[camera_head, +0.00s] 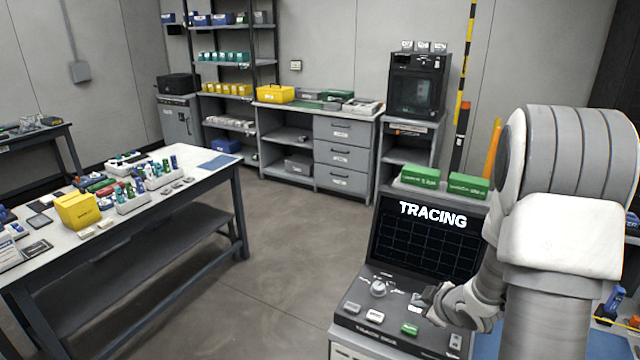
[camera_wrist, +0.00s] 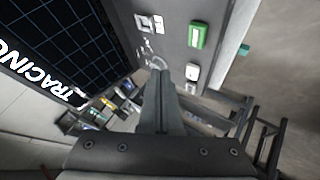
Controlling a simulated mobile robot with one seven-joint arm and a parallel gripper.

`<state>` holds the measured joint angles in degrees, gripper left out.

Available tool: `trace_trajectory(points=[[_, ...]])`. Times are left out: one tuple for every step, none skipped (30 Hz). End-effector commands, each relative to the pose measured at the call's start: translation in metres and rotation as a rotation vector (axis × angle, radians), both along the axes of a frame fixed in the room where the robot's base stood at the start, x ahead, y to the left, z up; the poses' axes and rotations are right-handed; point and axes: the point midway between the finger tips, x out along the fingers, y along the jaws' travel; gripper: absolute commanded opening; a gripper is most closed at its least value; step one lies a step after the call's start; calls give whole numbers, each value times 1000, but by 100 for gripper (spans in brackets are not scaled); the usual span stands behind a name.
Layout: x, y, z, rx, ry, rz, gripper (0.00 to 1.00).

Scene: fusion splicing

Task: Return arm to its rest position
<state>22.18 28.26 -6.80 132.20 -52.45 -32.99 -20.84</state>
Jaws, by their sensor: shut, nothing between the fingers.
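My arm comes in from the right in the head view, and my gripper (camera_head: 428,298) is low over the control panel of the tracing console (camera_head: 345,318). In the wrist view my gripper (camera_wrist: 158,75) shows its fingers together, with nothing between them. The console's screen (camera_head: 425,235) reads "TRACING" above a dark grid. A round knob (camera_head: 378,288) and a green button (camera_head: 409,328) are on the panel. The green button (camera_wrist: 198,35) also shows in the wrist view, to the right of the fingertips. I cannot tell whether the fingertips touch the panel.
Two green boxes (camera_head: 420,176) stand on top of the console. A workbench (camera_head: 215,185) with a yellow box (camera_head: 77,211) and several small items is at the left. Grey drawers (camera_head: 342,155) and shelves line the back wall. The floor (camera_head: 285,255) between bench and console is clear.

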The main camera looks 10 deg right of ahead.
Motion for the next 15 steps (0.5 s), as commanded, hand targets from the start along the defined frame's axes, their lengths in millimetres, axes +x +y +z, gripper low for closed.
trace_trajectory(points=[[2, 0, 12, -11, -5, -20, 0], [2, -1, 20, -16, -5, -39, 0], [2, -1, 31, -24, -3, -70, 0], [2, -1, 40, -29, -1, -95, 0], [1, -1, 50, -33, 0, -122, 0], [-1, -1, 63, -34, 3, -160, 0], [-4, 0, 73, -35, 5, -190, 0], [-7, 0, 82, -33, 9, -218, 0], [-11, 2, 94, -29, 12, -257, 0], [-15, 4, 103, -24, 14, -285, 0], [-19, 6, 111, -18, 16, -310, 0], [-25, 9, 122, -7, 21, -347, 0], [-30, 12, 130, 3, 24, -374, 0], [-36, 15, 138, 13, 27, -399, 0], [-44, 19, 147, 30, 34, -433, 0]])
